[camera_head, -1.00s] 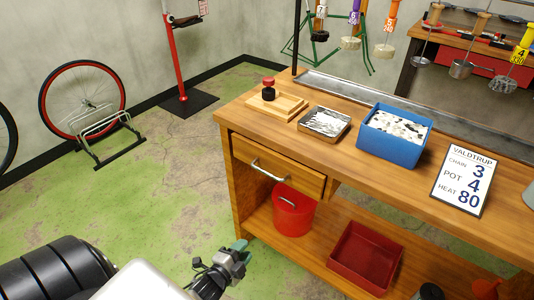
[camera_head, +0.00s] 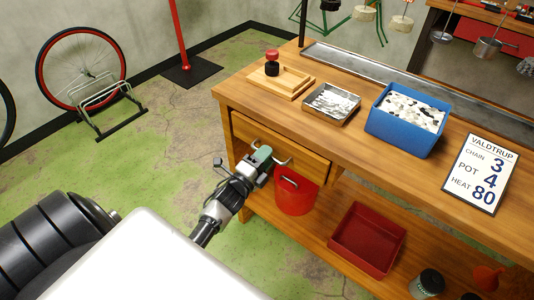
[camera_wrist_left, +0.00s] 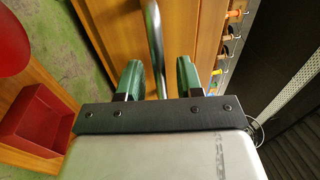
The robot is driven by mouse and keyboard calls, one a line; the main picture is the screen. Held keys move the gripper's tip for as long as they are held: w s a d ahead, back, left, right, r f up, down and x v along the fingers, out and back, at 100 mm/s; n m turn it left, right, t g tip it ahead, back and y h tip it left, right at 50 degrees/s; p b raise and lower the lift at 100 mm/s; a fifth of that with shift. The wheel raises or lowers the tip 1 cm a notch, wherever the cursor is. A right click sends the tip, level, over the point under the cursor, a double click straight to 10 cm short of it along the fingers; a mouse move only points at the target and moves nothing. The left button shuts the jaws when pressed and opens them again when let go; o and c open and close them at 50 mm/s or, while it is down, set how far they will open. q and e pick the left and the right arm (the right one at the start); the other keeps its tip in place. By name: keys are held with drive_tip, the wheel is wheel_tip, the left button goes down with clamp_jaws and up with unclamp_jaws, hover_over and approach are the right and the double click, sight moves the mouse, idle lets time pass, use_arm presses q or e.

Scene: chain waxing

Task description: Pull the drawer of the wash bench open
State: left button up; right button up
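The wash bench (camera_head: 232,98) is wooden, with a drawer (camera_head: 305,163) under its top at the left end. The drawer front looks flush with the bench. Its metal bar handle (camera_head: 283,161) is partly hidden behind my left gripper (camera_head: 265,155) in the head view. In the left wrist view the handle (camera_wrist_left: 154,45) runs between the two green fingertips of the left gripper (camera_wrist_left: 160,78). The fingers are apart, with a gap on each side of the bar. My right gripper is not in view.
A red bucket (camera_head: 295,194) and a red bin (camera_head: 367,240) stand on the lower shelf. On the bench top are a wooden tray (camera_head: 280,83), a metal tray (camera_head: 332,103), a blue bin (camera_head: 405,121) and a sign (camera_head: 481,174).

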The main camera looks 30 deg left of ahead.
use_arm(q)
drive_tip(key=shift+w, duration=0.4)
clamp_jaws()
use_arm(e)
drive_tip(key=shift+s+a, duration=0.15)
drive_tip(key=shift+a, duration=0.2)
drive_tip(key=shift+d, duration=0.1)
use_arm(q)
drive_tip(key=shift+s, duration=0.1)
